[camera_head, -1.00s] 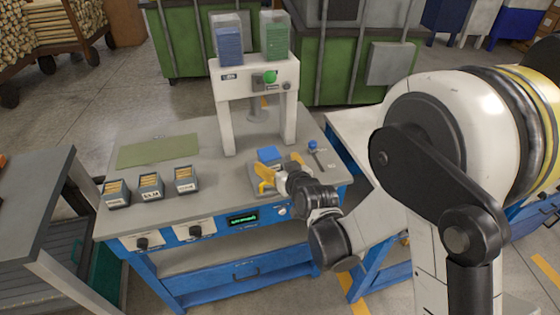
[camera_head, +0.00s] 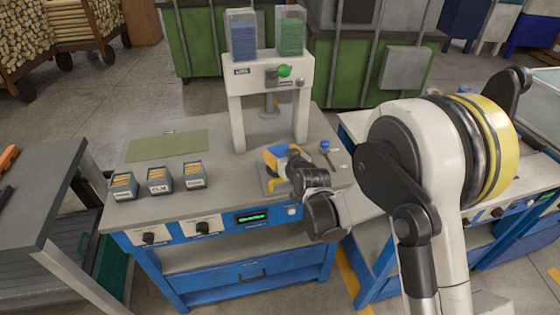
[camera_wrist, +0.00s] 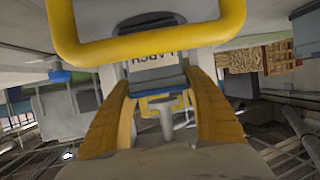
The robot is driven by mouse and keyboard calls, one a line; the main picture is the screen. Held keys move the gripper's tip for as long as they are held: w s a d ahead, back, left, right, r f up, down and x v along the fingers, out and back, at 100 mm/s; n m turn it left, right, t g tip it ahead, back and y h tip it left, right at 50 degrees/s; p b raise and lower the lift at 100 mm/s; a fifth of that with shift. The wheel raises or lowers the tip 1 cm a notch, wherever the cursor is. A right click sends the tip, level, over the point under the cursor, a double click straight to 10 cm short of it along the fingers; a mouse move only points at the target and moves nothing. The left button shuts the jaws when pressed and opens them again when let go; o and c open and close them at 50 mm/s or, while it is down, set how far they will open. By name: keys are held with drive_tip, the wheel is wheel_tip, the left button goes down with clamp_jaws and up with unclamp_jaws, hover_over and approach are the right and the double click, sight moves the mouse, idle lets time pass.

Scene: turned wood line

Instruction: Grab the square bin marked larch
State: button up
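A small bin with a blue top (camera_wrist: 157,80) and a white label shows between my fingers in the wrist view. The label (camera_wrist: 153,60) appears to read LARCH and is partly covered by a yellow bar. In the head view the blue part (camera_head: 277,150) shows at the grey plate (camera_head: 268,184) in front of the press, mostly hidden by my gripper (camera_head: 276,160). My gripper, with yellow fingers, also shows in the wrist view (camera_wrist: 158,88). Its fingers stand on either side of the bin. I cannot tell whether they press on it.
Three small bins of yellowish pieces (camera_head: 124,187) (camera_head: 159,181) (camera_head: 193,177) stand on the bench's left; the middle label looks like ELM. The white press (camera_head: 270,68) stands behind my gripper. A blue-topped lever (camera_head: 325,146) is to the right. A green mat (camera_head: 167,146) lies clear.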

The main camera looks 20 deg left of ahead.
drive_tip(key=c, duration=0.7)
